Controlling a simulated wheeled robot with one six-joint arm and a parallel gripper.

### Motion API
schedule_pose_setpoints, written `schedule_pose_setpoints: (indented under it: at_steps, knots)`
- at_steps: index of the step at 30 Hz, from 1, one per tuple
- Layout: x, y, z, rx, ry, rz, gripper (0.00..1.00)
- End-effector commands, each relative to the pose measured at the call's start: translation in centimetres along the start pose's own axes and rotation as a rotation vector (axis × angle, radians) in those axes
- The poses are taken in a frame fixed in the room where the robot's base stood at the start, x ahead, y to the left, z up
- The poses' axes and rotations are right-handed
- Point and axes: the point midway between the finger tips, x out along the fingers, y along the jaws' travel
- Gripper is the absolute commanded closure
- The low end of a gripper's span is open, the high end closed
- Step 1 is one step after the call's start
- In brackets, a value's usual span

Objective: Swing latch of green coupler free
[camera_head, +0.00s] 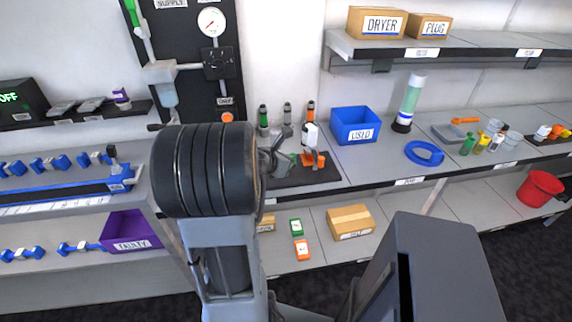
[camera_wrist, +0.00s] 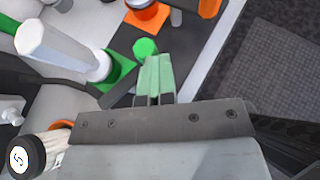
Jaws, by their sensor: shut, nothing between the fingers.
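In the wrist view my gripper (camera_wrist: 156,75) points up the picture, its two pale green fingers side by side and shut, with nothing between them. A bright green round knob (camera_wrist: 145,47) shows just beyond the fingertips; I cannot tell whether they touch. A white post (camera_wrist: 62,50) stands by a green square pad (camera_wrist: 122,70), left of the fingers. These green parts look like the green coupler; which part is its latch is unclear. In the head view my arm hides most of that spot.
An orange round part (camera_wrist: 148,17) on an orange pad lies beyond the green one. Cartons (camera_head: 350,222) sit on the lower shelf.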

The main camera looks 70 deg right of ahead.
Motion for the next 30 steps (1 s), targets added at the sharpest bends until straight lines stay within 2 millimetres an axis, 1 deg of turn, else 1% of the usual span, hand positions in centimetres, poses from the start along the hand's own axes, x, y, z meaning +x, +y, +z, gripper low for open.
schedule_pose_setpoints:
  at_steps: [23,26,30]
  knots:
    - [0.1,0.0,0.2,0.002,-0.002,0.003,1.00]
    - [-0.4,-0.2,-0.1,0.003,-0.002,0.003,1.00]
    - [-2.3,-0.8,-1.1,0.001,-0.003,0.004,1.00]
